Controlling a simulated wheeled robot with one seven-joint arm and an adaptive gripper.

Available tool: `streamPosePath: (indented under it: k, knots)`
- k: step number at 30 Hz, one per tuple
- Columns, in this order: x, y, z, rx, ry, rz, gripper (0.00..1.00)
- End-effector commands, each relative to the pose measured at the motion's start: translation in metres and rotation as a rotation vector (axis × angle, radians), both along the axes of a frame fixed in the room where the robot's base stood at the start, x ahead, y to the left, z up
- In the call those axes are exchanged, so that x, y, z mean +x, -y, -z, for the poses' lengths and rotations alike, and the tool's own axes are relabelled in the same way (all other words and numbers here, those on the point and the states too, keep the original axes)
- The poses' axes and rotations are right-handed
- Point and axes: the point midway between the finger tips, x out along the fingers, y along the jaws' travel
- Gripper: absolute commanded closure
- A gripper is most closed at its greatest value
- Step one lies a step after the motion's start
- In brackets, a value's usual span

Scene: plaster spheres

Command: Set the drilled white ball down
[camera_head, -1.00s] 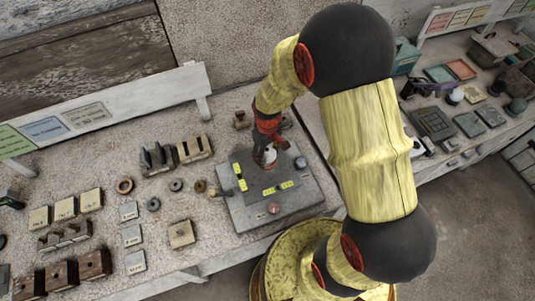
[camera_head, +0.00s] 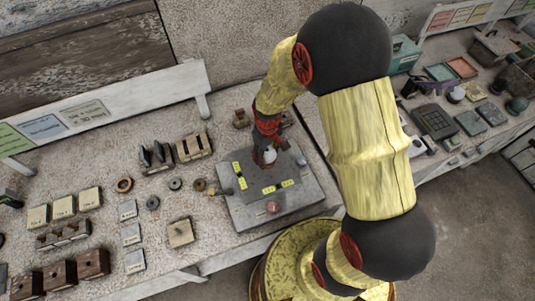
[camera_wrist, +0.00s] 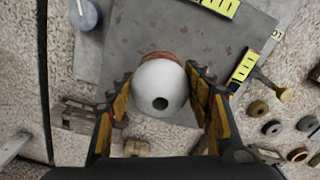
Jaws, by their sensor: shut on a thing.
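The drilled white ball (camera_wrist: 160,86) shows in the wrist view between the two fingers, with its dark hole facing the camera. My gripper (camera_wrist: 160,92) is shut on it, one finger on each side. In the head view the ball (camera_head: 269,155) is a small white shape below my gripper (camera_head: 268,152), over the grey plate (camera_head: 240,211). An orange-brown rim shows just beyond the ball in the wrist view; I cannot tell whether the ball touches it.
The plate carries yellow marked strips (camera_head: 240,176), a red button-like disc (camera_head: 273,207) and a blue-grey round piece (camera_wrist: 85,14). Rings (camera_head: 124,185), blocks and small labelled tiles lie to the left on the bench. A slotted wooden block (camera_head: 194,148) stands behind the rings.

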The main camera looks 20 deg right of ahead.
Motion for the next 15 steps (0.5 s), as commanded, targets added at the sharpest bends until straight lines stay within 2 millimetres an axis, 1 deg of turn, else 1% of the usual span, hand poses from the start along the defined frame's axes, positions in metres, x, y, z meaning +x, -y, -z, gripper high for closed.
streamPosePath:
  k: [10,11,15]
  knots:
    - [0.0001,0.0001,0.0068,0.000,0.000,0.000,0.80]
    - [0.0002,0.0000,0.0061,0.000,0.000,0.000,0.48]
    - [0.0002,0.0000,0.0058,0.000,0.000,0.000,0.40]
